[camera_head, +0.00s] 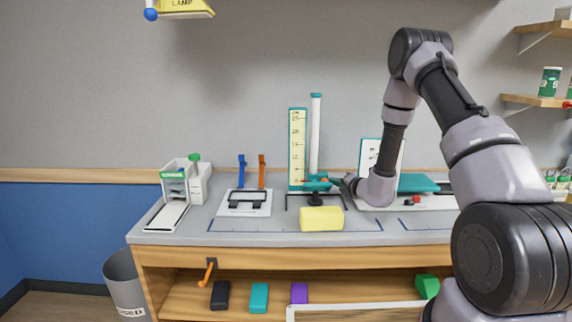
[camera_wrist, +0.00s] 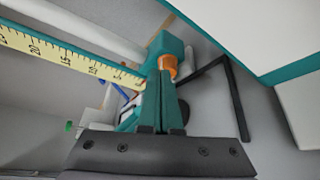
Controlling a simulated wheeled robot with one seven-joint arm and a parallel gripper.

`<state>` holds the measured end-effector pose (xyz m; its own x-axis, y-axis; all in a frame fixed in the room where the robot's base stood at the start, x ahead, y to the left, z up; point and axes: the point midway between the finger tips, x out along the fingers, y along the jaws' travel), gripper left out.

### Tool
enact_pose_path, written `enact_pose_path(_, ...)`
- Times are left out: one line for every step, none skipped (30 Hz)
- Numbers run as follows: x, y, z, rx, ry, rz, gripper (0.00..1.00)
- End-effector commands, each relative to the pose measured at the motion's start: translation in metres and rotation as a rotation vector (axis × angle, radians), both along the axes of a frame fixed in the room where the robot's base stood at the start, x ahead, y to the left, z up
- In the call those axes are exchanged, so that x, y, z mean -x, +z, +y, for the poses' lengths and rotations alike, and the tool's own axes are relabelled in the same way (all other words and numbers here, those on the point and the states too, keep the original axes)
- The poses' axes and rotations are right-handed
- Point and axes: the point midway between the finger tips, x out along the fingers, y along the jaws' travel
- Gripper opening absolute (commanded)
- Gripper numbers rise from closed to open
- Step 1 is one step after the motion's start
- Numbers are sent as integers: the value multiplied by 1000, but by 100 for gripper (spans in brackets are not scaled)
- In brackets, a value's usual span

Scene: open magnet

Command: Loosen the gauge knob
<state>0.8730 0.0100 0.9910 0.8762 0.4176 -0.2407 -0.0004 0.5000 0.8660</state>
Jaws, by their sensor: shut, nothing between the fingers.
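The gauge is a white upright post (camera_head: 316,135) beside a yellow scale (camera_head: 297,148), with a teal carriage (camera_head: 316,186) low on the post. In the wrist view the teal carriage (camera_wrist: 165,45) carries an orange knob (camera_wrist: 167,64). My gripper (camera_head: 333,181) reaches the gauge from the right. In the wrist view the teal fingers of my gripper (camera_wrist: 166,80) are together and empty, with their tips right at the near side of the knob. I cannot tell whether they touch it. The fingers hide part of the knob's near side.
A yellow block (camera_head: 321,219) lies on the bench in front of the gauge. A white plate with black parts (camera_head: 246,203) and a small white machine (camera_head: 186,181) stand to the left. A teal slab (camera_head: 418,183) lies to the right, behind my arm.

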Motion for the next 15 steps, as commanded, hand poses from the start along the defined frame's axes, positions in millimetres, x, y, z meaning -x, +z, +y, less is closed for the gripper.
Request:
enact_pose_path(6, 0, 0, -1, -1, 2, 0)
enact_pose_path(10, 0, 0, -1, -1, 2, 0)
enact_pose_path(15, 0, -1, -1, -2, 1, 0)
enact_pose_path(18, 0, -1, -1, -2, 1, 0)
enact_pose_path(21, 0, -1, -1, -2, 2, 0)
enact_pose_path(24, 0, -1, -1, -3, 1, 0)
enact_pose_path(26, 0, -1, -1, -3, 1, 0)
enact_pose_path(28, 0, -1, 0, -2, 0, 0)
enact_pose_path(30, 0, -1, 0, -2, 0, 0)
enact_pose_path(31, 0, -1, 0, -2, 0, 0)
enact_pose_path(31, 0, -1, 0, -2, 0, 0)
enact_pose_path(31, 0, -1, 0, -3, -1, 0)
enact_pose_path(31, 0, -1, 0, -3, -2, 0)
enact_pose_path(31, 0, -1, 0, -3, -2, 0)
enact_pose_path(31, 1, -1, 0, -3, -2, 0)
